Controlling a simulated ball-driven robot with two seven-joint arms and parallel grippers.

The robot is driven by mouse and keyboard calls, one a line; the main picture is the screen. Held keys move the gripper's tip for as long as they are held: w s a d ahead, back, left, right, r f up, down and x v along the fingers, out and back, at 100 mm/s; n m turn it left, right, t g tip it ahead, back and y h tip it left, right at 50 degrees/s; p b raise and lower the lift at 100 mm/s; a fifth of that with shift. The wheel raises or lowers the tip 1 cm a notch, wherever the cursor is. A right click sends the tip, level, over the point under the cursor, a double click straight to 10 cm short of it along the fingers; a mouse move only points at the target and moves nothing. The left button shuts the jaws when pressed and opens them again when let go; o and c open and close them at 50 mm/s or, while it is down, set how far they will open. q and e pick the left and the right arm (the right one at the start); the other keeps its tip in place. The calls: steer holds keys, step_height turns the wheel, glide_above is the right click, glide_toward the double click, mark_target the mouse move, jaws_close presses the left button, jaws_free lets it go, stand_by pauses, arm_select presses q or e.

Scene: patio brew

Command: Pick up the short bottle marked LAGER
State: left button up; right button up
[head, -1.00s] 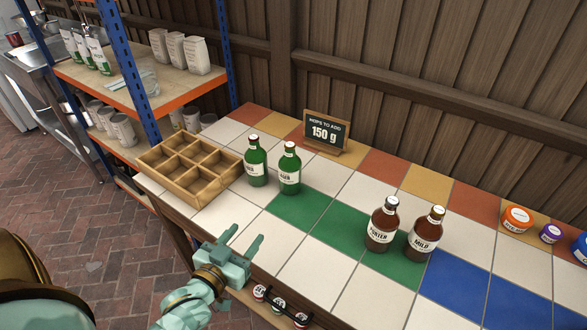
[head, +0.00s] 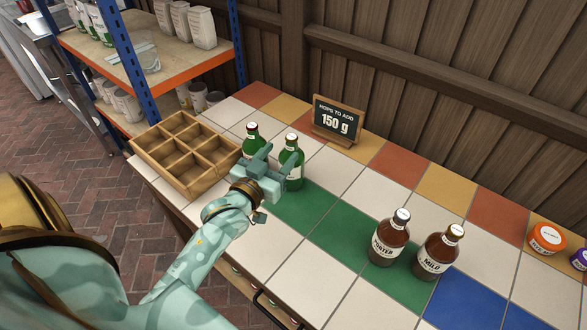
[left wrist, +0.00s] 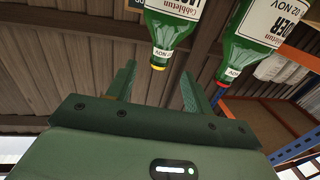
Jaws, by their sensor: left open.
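Two green bottles stand upright side by side. The right one in the head view, which I take as the LAGER bottle (head: 291,150), has its label partly covered by my gripper. The other green bottle (head: 252,141) stands just left of it. My left gripper (head: 285,160) is open, close in front of the right bottle. In the left wrist view the LAGER bottle's neck (left wrist: 161,52) shows ahead between the open fingers (left wrist: 158,74), with its label cut off by the frame. The other bottle (left wrist: 250,45), its label ending in "DER", is at the right there. My right gripper is out of view.
A wooden divided crate (head: 160,160) stands left of the green bottles. Brown PORTER (head: 389,240) and MILD (head: 437,254) bottles stand to the right. A "150 g" sign (head: 337,120) is behind. White and green tiles between the bottle pairs are clear.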

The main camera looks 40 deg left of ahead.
mark_target(289, 143)
arm_select(q)
steer(key=shift+w+a, duration=0.1)
steer(key=shift+w, duration=0.7)
steer(key=w, duration=0.1)
steer(key=w+b, duration=0.1)
steer(key=w, duration=0.1)
steer(key=w+b, duration=0.1)
steer(key=w, duration=0.1)
steer(key=shift+w+a, duration=0.1)
steer(key=shift+a, duration=0.15)
steer(key=shift+r, duration=0.15)
jaws_close()
